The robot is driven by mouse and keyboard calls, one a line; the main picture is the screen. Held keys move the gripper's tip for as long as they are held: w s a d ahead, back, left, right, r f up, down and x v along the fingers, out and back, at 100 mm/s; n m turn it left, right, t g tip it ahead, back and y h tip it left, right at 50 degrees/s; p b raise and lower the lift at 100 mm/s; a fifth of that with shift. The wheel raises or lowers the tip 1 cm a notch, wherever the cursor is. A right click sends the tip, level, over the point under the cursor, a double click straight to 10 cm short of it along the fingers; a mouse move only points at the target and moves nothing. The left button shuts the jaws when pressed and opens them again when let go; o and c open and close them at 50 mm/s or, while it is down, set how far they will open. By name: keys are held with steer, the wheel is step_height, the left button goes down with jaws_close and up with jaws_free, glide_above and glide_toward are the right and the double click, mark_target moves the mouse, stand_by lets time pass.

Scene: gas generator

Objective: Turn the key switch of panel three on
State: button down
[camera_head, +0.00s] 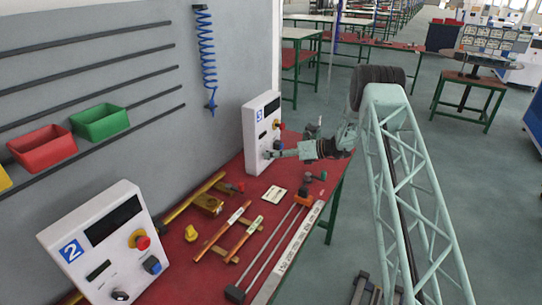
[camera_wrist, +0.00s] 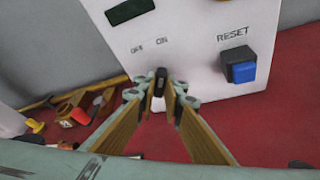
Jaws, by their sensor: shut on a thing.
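Panel three (camera_head: 250,112) is a white box with a blue "3" label, a dark display and a red knob on yellow. It stands at the far end of the red table. In the wrist view its white face (camera_wrist: 195,45) shows OFF and ON labels above a black key switch (camera_wrist: 160,77). My gripper (camera_wrist: 161,92) is shut on the key switch, with one fingertip on either side of it. In the head view my gripper (camera_head: 271,154) reaches the panel's lower front from the right. Which label the key points to is unclear.
A blue RESET button (camera_wrist: 241,70) is right of the key switch. Panel two (camera_head: 85,245) stands at the near left. Tools and bars, including an orange-ended bar (camera_head: 237,214), lie on the red table (camera_head: 262,187). A blue coiled hose (camera_head: 206,50) hangs on the wall.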

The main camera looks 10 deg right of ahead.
stand_by(0.4)
steer(key=c, duration=2.7)
jaws_free()
steer(key=shift+v, duration=5.95)
steer(key=shift+w+d, duration=0.1)
